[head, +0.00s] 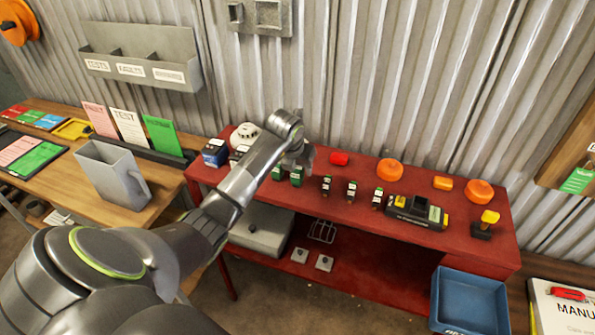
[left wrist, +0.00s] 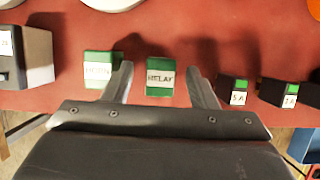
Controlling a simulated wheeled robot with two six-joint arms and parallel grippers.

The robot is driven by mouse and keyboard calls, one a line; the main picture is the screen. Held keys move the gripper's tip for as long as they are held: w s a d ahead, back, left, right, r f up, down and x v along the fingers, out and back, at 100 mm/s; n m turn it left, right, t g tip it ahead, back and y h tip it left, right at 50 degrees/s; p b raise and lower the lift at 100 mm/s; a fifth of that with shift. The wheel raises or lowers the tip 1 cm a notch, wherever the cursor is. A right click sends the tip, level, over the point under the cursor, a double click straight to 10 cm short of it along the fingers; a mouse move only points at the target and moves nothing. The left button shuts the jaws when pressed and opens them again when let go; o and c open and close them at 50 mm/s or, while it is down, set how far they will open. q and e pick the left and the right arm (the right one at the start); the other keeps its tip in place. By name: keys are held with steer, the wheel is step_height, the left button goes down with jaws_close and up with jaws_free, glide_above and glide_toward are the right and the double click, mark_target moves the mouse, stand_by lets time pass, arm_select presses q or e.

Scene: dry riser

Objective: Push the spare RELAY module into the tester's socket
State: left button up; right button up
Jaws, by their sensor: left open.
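The RELAY module (left wrist: 160,77) is a small green block with a white RELAY label. It stands on the red bench top, and shows in the head view (head: 297,177) just below my left gripper (head: 303,160). In the left wrist view my left gripper (left wrist: 160,68) is open, one finger on each side of the module, with a visible gap beside it. A black device with yellow ends (head: 415,210), probably the tester, sits on the right half of the bench. Its socket is too small to make out. My right gripper is not in view.
A similar green HORN module (left wrist: 100,70) stands close left of the left finger. Small black fuses (left wrist: 234,91) stand to the right. Orange round items (head: 389,169) lie behind. A blue bin (head: 470,300) is in front at right. A red bench (head: 340,212) carries the modules.

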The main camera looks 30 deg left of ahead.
arm_select(q)
steer(key=shift+w+f, duration=0.2)
steer(key=shift+f, duration=0.4)
steer(key=shift+c, duration=0.3)
steer(key=c, duration=1)
steer(key=shift+r, duration=0.1)
